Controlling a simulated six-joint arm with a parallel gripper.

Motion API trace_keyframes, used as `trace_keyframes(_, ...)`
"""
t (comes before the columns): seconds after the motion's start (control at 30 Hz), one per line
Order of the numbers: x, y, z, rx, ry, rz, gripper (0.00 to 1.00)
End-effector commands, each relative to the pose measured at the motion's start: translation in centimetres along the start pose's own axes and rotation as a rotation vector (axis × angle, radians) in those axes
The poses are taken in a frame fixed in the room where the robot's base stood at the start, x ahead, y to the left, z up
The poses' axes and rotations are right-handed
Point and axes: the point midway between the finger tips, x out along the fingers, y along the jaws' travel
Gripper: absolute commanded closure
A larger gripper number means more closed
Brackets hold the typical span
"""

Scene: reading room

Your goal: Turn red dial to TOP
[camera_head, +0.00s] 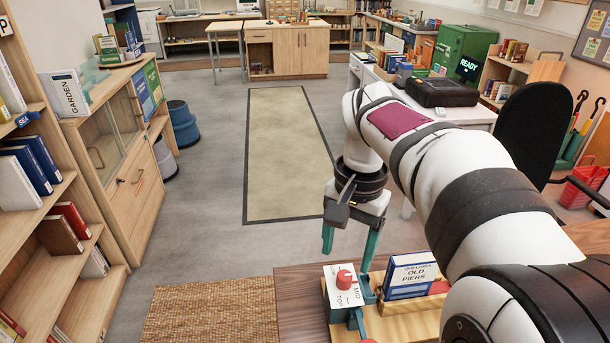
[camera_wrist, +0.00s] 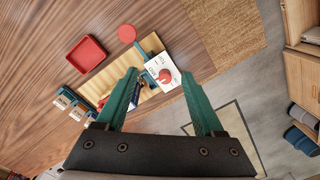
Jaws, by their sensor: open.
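The red dial (camera_head: 345,279) sits on a white plate (camera_head: 338,297) lettered MID and TOP, at the end of a wooden stand on the table. In the wrist view the dial (camera_wrist: 165,76) shows between my two teal fingertips, nearer the right one. My gripper (camera_head: 347,260) points down and is open and empty, with its fingers apart on either side of the dial in the picture. It also shows in the wrist view (camera_wrist: 159,74). I see no finger clearly touching the dial. Which label the dial points to is too small to tell.
A sign reading OLD PIERS (camera_head: 411,276) stands on the wooden stand (camera_head: 405,318) close right of the dial. In the wrist view a red tray (camera_wrist: 86,55) and a red disc (camera_wrist: 127,33) lie nearby on the brown table (camera_wrist: 180,22). A woven mat (camera_head: 208,310) is left of the table.

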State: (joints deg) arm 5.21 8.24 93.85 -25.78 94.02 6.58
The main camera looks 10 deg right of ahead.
Motion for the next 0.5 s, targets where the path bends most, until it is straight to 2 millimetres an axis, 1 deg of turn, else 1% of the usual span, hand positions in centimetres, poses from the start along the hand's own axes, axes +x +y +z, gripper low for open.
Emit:
trace_keyframes(0.03,0.1,-1.0,-2.6,0.032,0.008,0.01,0.29)
trace_keyframes(0.1,0.2,-1.9,-5.4,0.069,0.021,0.021,0.29)
trace_keyframes(0.2,0.5,-2.5,-7.3,0.097,0.032,0.027,0.29)
trace_keyframes(0.27,0.9,-2.5,-7.6,0.102,0.033,0.029,0.29)
trace_keyframes(0.37,2.8,-2.4,-7.5,0.101,0.031,0.03,0.29)
trace_keyframes(0.47,5.7,-2.3,-7.6,0.099,0.03,0.03,0.29)
trace_keyframes(0.5,7.0,-2.3,-7.6,0.099,0.031,0.029,0.29)
